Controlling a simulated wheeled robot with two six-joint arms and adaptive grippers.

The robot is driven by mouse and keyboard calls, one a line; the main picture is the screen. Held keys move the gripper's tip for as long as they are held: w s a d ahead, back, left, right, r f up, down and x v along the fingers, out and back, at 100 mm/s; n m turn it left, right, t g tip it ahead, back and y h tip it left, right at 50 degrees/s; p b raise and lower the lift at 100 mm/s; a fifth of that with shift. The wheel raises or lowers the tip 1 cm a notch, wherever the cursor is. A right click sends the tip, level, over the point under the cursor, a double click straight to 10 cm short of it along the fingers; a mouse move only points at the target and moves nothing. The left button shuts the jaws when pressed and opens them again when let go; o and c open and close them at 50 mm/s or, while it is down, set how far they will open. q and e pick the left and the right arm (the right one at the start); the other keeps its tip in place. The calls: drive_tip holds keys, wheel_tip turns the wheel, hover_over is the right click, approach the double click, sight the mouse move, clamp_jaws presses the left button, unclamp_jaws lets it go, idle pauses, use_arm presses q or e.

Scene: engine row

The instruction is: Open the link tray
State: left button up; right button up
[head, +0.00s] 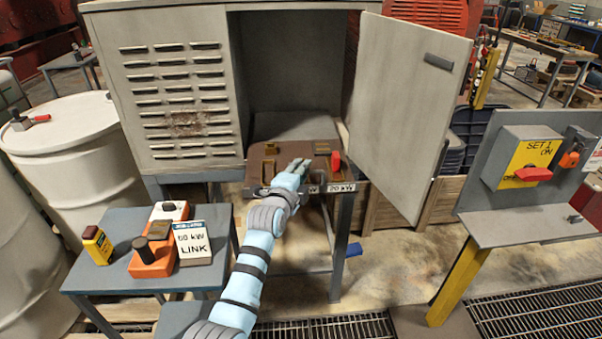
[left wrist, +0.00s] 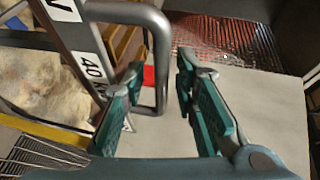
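The link tray (head: 262,155) looks like the brown panel low in the open cabinet, with brass-coloured blocks and a red part (head: 335,161) on it. A white label (head: 341,188) on its front edge reads 20 kW. My left gripper (head: 297,168) is over the tray's front and hides part of it. In the left wrist view, my left gripper (left wrist: 160,72) is open, its teal fingers on either side of a grey bar handle (left wrist: 162,62). A gap shows between the fingers; contact with the bar cannot be told. My right gripper is out of view.
The grey cabinet (head: 190,100) has its door (head: 408,110) swung open to the right. A side table (head: 100,275) at left holds an orange device (head: 155,255) and a 60 kW LINK card (head: 195,245). A panel stand (head: 525,228) is at right.

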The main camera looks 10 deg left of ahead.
use_arm(q)
drive_tip(key=v, duration=0.7)
drive_tip(key=shift+s, duration=0.25)
drive_tip(key=shift+a, duration=0.1)
